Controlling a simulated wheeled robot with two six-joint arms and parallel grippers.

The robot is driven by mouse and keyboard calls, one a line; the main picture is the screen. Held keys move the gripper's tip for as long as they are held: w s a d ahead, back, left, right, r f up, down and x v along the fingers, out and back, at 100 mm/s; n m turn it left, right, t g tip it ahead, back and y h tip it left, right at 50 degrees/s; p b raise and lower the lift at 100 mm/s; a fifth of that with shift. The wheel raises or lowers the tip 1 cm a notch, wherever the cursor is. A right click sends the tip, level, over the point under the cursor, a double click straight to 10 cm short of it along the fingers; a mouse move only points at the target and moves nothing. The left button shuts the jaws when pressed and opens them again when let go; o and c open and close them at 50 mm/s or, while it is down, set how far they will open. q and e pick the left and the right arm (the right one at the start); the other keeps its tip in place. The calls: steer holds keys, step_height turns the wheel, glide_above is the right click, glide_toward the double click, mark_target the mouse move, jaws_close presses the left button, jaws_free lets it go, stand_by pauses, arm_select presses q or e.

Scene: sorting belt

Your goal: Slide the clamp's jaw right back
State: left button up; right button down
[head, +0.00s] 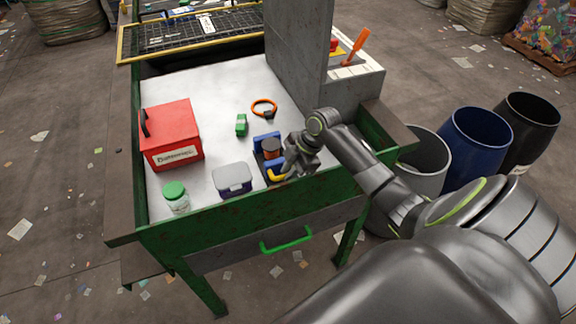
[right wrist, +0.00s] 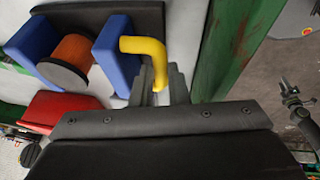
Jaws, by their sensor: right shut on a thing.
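The clamp has a dark base (right wrist: 140,18) and two blue jaws, a far one (head: 266,137) and a near one (right wrist: 112,45). A copper-brown cylinder with a grey end (head: 271,150) sits between them; in the right wrist view (right wrist: 70,50) it lies close against both jaws, and I cannot tell whether it touches. A bent yellow handle (right wrist: 143,46) sticks out of the near jaw. My right gripper (right wrist: 161,84) is shut on the lower end of this handle, at the near side of the clamp in the head view.
On the table (head: 215,105) stand a red box (head: 172,130), a lidded grey container (head: 233,177), a green-capped jar (head: 176,197), a small green block (head: 241,125) and an orange ring (head: 264,107). A grey panel (head: 298,60) rises behind. Bins (head: 475,140) stand to the right.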

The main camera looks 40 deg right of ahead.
steer(key=c, duration=1.7)
jaws_free()
steer(key=shift+s+f, duration=0.15)
steer(key=shift+s, duration=0.05)
steer(key=o, duration=0.3)
steer(key=shift+s+a, duration=0.1)
steer(key=shift+s, duration=0.05)
arm_select(q)
steer(key=shift+w, duration=0.5)
steer(key=shift+d, duration=0.1)
